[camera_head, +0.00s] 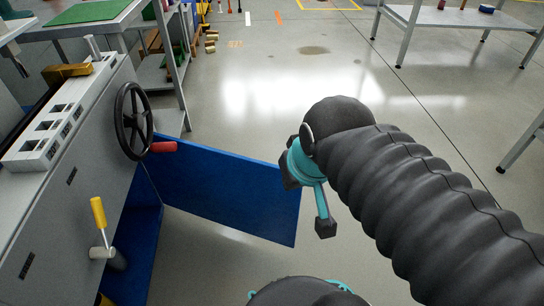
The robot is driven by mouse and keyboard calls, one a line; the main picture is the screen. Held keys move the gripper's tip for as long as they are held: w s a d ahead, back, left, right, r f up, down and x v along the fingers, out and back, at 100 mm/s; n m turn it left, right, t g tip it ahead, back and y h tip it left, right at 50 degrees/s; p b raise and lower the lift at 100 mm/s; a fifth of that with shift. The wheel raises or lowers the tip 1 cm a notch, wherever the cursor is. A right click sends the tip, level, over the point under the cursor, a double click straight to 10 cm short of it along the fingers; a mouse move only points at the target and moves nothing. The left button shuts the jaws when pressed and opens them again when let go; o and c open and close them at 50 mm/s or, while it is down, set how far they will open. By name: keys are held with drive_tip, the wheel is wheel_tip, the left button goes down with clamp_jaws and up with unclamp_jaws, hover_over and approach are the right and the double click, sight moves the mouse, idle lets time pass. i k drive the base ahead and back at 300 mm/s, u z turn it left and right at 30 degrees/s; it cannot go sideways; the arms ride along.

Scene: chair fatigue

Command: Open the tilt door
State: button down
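A blue door panel (225,190) stands swung out from the grey machine (60,210) at the left. Its near end meets the machine beside a blue-lined opening (137,245), and its free edge points right. My gripper (308,205), teal with dark tips, hangs at the end of my black sleeved arm, at the door's free edge in the picture. One finger reaches down past that edge. I cannot tell whether it touches the door. The other finger is partly hidden by the arm, so its opening is unclear. I see nothing held.
The machine carries a black handwheel (133,121) with a red handle (163,147) and a yellow-handled lever (98,212). A workbench with a green mat (90,11) stands behind it. Another table (455,18) is at the back right. The middle floor is clear.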

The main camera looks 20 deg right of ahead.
sight(248, 195)
drive_tip(key=u, duration=2.1)
drive_tip(key=k, duration=1.05)
drive_tip(key=z, duration=1.85)
